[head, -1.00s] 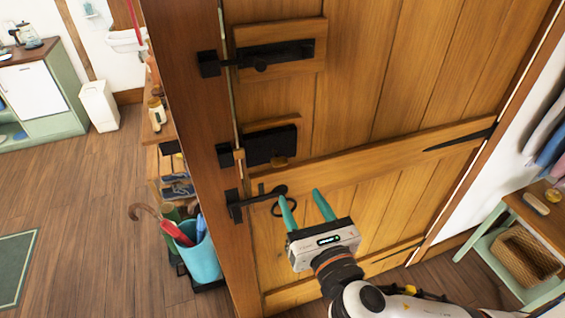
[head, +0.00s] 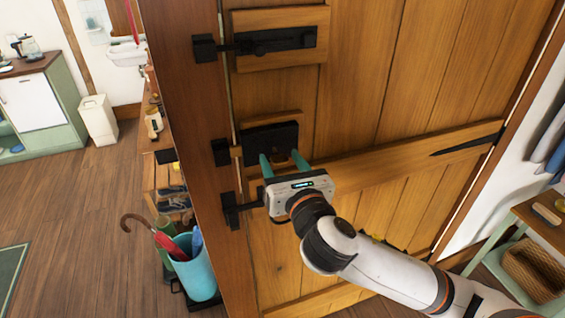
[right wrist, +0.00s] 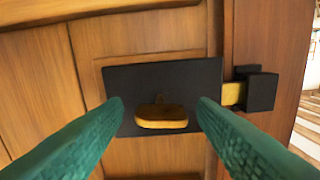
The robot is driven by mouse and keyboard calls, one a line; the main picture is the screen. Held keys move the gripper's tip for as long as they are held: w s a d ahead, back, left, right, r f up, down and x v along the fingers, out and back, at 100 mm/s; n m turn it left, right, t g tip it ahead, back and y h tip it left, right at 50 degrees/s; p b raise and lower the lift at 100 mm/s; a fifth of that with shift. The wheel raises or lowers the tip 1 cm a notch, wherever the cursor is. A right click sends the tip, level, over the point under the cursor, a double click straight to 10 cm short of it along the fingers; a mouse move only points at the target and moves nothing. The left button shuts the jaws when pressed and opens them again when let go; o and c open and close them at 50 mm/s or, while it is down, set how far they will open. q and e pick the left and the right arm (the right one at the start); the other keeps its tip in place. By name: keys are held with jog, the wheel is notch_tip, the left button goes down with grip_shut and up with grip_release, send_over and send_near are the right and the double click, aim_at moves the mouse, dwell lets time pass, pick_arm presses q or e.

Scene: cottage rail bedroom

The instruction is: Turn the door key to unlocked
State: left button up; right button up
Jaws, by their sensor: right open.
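The door lock is a black box (head: 271,136) on a wooden backing on the plank door (head: 370,80); it also fills the middle of the right wrist view (right wrist: 140,80). A brass key (right wrist: 162,117) sticks out of its lower middle, its oval bow lying level. A brass bolt (right wrist: 234,94) reaches from the lock into a black keeper (right wrist: 261,91) on the frame. My right gripper (head: 281,158) is open and empty in front of the lock, its teal fingers on either side of the key without visibly touching it. In the head view the key is hidden. My left gripper is out of view.
A black latch (head: 275,41) is above the lock, and a lower black latch (head: 230,208) is partly behind my right gripper. A blue umbrella bucket (head: 196,270) stands left of the frame. A small table (head: 540,225) stands at the right.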

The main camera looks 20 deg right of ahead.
jog(key=shift+c, duration=0.2)
jog(key=c, duration=0.9)
jog(key=shift+c, duration=0.2)
